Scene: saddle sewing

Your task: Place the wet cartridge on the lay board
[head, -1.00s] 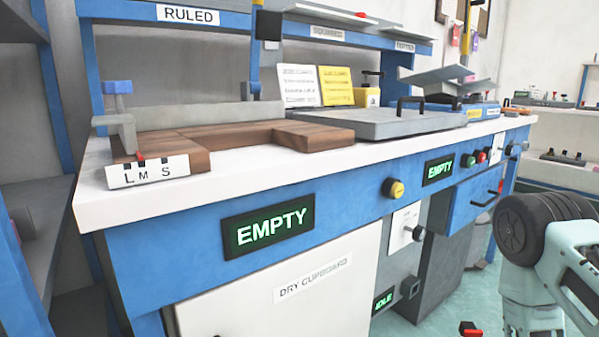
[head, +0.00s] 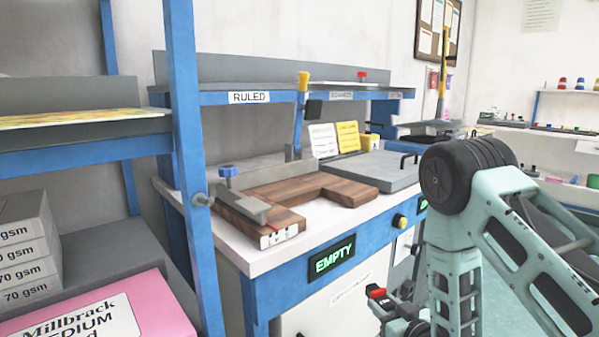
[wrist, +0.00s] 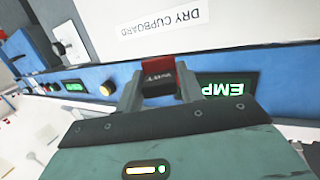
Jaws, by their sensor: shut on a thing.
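My gripper (wrist: 160,92) is shut on a small cartridge (wrist: 158,70) with a red part and a black part. Its small label appears upside down and is hard to read. In the head view the cartridge (head: 376,292) shows its red top in my gripper (head: 388,304), low in front of the bench. A brown L-shaped wooden board (head: 340,190), which looks like the lay board, lies on the white benchtop at the bench's left end. It has a grey clamp with a blue knob and a lettered front label. The cartridge is apart from the board.
A blue-posted rack (head: 188,150) with paper packs (head: 25,245) stands close at the left. A grey plate (head: 375,170) lies right of the board. The bench front has a green EMPTY display (head: 332,258) and a yellow button (head: 400,221). A shelf (head: 250,93) overhangs the bench's back.

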